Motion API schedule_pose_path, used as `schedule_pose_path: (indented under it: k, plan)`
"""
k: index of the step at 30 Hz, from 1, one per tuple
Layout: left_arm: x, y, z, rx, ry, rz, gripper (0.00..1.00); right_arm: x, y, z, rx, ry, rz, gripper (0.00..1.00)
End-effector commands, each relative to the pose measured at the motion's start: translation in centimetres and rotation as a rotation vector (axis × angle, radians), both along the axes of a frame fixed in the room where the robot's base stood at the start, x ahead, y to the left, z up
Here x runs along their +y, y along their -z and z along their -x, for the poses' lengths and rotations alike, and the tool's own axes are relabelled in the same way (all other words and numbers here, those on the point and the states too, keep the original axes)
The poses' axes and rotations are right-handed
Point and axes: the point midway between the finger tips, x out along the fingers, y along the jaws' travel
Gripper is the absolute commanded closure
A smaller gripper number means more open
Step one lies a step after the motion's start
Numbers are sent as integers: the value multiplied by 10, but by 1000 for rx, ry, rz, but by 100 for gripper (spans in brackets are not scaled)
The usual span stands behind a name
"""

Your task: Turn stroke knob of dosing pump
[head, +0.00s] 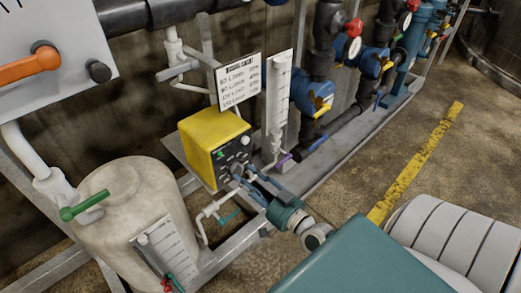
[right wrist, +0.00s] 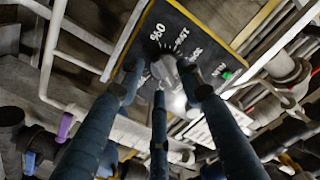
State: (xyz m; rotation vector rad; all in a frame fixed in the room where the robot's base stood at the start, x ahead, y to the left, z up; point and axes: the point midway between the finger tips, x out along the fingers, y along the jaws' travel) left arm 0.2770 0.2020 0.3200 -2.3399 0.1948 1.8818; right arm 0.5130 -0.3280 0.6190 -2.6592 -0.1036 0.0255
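The dosing pump (head: 202,133) is a yellow box with a dark front panel, left of the middle in the head view. In the right wrist view its dark panel (right wrist: 205,35) shows white lettering and a round dial with a pale grey knob (right wrist: 163,67). My right gripper (head: 246,179) reaches the lower part of the panel from the front right. In the right wrist view its blue fingers (right wrist: 160,82) are spread around the knob, with visible gaps at the sides. Whether any finger touches the knob cannot be told. My left gripper is not in view.
A beige tank (head: 122,200) with a green-handled valve (head: 84,206) stands left of the pump. A lettered sign (head: 238,80) and white gauge column (head: 278,95) are behind it. Dark pipes with blue valves (head: 313,98) stand to the right. Floor beside the yellow stripe (head: 418,160) is clear.

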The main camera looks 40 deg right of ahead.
Motion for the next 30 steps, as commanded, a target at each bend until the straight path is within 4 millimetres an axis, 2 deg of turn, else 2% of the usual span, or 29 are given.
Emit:
schedule_pose_path:
  k: [9, 15, 21, 30]
  plan:
    - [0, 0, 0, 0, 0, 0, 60, -5, 2, 68, 7, -1, 2, 64]
    - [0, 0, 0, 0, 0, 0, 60, -8, 1, 98, 4, 0, 1, 64]
    - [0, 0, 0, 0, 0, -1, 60, -8, 0, 107, 1, 0, 0, 64]
    - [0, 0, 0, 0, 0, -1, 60, -8, 0, 107, 1, 0, 0, 64]
